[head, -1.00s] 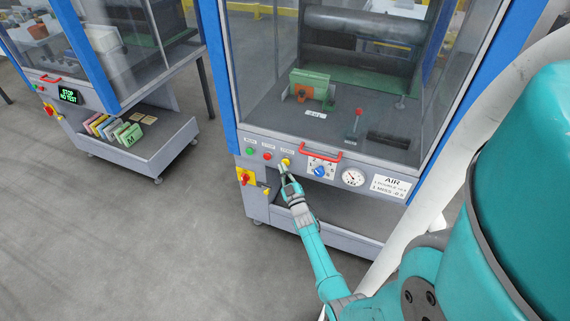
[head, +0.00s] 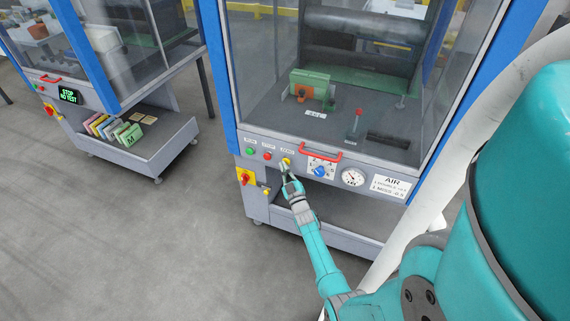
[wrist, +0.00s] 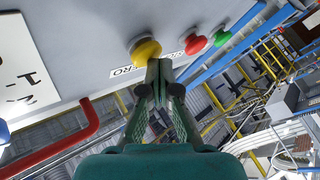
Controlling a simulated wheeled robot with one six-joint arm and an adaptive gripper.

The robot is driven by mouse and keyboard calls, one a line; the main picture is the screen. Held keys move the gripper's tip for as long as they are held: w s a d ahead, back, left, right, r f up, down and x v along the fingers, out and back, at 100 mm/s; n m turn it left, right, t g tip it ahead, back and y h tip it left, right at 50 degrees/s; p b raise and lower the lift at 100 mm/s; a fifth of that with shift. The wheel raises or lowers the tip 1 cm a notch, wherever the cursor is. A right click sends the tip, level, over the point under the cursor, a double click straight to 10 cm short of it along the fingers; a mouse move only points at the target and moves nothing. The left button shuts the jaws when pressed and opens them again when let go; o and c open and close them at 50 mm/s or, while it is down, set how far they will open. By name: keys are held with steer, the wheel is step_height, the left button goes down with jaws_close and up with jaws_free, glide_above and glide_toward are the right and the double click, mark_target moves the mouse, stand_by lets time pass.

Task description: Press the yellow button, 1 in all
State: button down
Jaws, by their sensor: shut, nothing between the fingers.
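The yellow button (head: 286,161) is on the grey front panel of the machine, to the right of a red and a green button. It also shows in the wrist view (wrist: 145,49), large and just beyond the fingertips. My gripper (head: 287,175) is shut and empty, just below and in front of the yellow button. In the wrist view the closed fingertips (wrist: 159,68) overlap the button's lower right edge. I cannot tell whether they touch it.
The red button (head: 267,156) and green button (head: 250,151) sit to the left. A red handle (head: 321,154), a blue knob (head: 319,171) and a gauge (head: 352,177) are to the right. A red-on-yellow switch (head: 245,177) is lower left. Open floor lies left.

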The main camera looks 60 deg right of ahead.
steer(key=shift+a, duration=0.9)
steer(key=shift+s+a, duration=0.15)
steer(key=shift+a, duration=1.1)
steer(key=shift+s+a, duration=0.1)
steer(key=shift+a, duration=1.15)
steer(key=s+a+n+t+y, duration=0.1)
steer(key=s+a+y, duration=0.4)
steer(key=a, duration=1)
steer(key=s+a+y, duration=0.2)
steer(key=s+a, duration=0.6)
steer(key=a, duration=0.7)
steer(key=s+a+r+n+g+y, duration=0.1)
steer(key=s+a+r+y, duration=0.2)
steer(key=s+a+r, duration=0.3)
steer(key=s+a+r+n+g+y, duration=0.1)
steer(key=s+a+r+y, duration=0.3)
steer(key=s+r, duration=0.6)
steer(key=a+r, duration=0.1)
steer(key=a, duration=0.1)
steer(key=shift+s+a, duration=0.35)
steer(key=shift+s, duration=0.05)
